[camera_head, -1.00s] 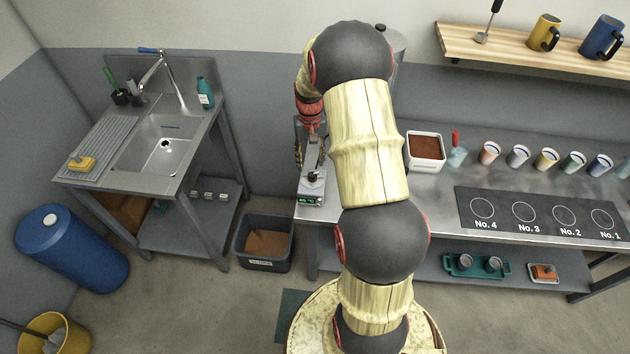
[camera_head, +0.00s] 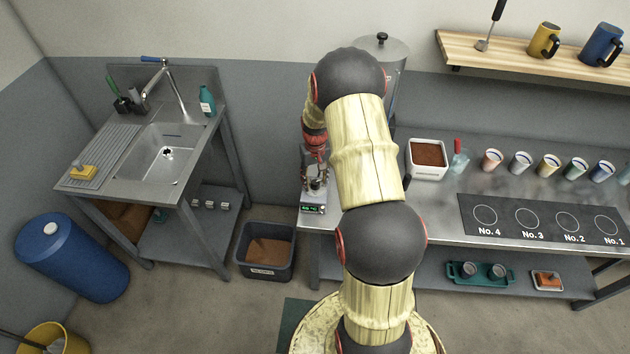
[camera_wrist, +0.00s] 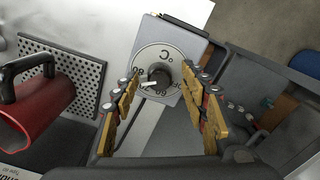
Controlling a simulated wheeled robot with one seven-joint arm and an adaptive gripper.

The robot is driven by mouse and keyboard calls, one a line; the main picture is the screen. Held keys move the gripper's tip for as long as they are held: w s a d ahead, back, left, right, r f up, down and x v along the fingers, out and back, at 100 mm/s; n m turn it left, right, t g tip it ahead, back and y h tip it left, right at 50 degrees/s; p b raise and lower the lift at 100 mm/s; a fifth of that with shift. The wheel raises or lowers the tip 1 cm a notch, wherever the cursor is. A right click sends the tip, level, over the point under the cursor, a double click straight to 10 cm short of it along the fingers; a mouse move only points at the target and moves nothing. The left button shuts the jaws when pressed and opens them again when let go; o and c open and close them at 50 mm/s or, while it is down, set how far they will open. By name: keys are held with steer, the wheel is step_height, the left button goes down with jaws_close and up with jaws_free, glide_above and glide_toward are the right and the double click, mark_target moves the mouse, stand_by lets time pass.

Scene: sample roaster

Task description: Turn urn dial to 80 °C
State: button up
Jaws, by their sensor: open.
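The urn dial (camera_wrist: 145,57) is a round pale plate with a °C mark and numbers on a grey box. Its dark knob (camera_wrist: 159,74) has a white pointer towards the lower left in the wrist view. My gripper (camera_wrist: 162,90) is open, its yellow-padded fingers on either side of the knob; I cannot tell whether they touch it. In the head view my gripper (camera_head: 315,170) is low over a small box with a green display (camera_head: 313,208), its reading too small to trust. The metal urn (camera_head: 392,50) stands behind my arm, mostly hidden.
A red jug with a black handle (camera_wrist: 45,108) and a perforated plate (camera_wrist: 62,66) lie left of the dial in the wrist view. A white tub of brown grounds (camera_head: 428,172) and several cups stand right of my arm. A bin (camera_head: 265,270) is on the floor.

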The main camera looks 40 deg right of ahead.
steer(key=shift+c, duration=1.2)
jaws_close()
